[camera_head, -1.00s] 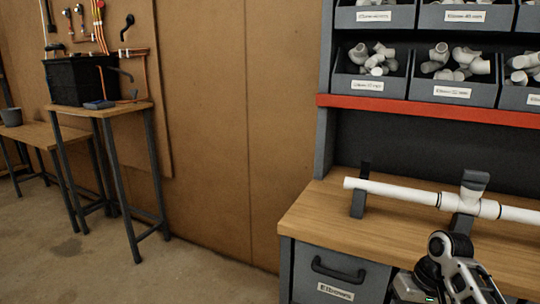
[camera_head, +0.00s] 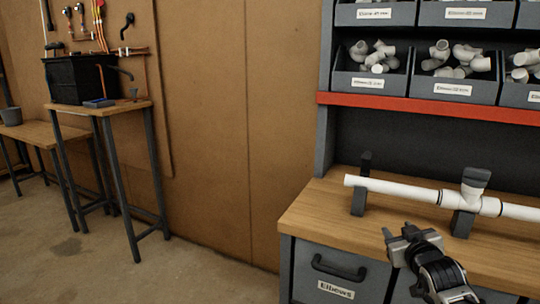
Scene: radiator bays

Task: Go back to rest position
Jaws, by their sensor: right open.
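My right gripper (camera_head: 398,238) shows at the lower right, in front of and above the near edge of the wooden workbench (camera_head: 325,208). Its jaws are open and empty, apart from the white pipe (camera_head: 395,188). The pipe lies level across dark stands (camera_head: 360,190) on the bench, with a white tee fitting (camera_head: 473,190) toward its right part. The pipe runs out of the picture at the right. My left gripper is not in view.
Bins of white elbow fittings (camera_head: 370,85) stand on shelves above a red rail (camera_head: 420,108). A drawer (camera_head: 335,275) labelled Elbows is under the bench. A tall table (camera_head: 135,108) with a black crate (camera_head: 75,80) stands at the left. The floor (camera_head: 190,270) between is clear.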

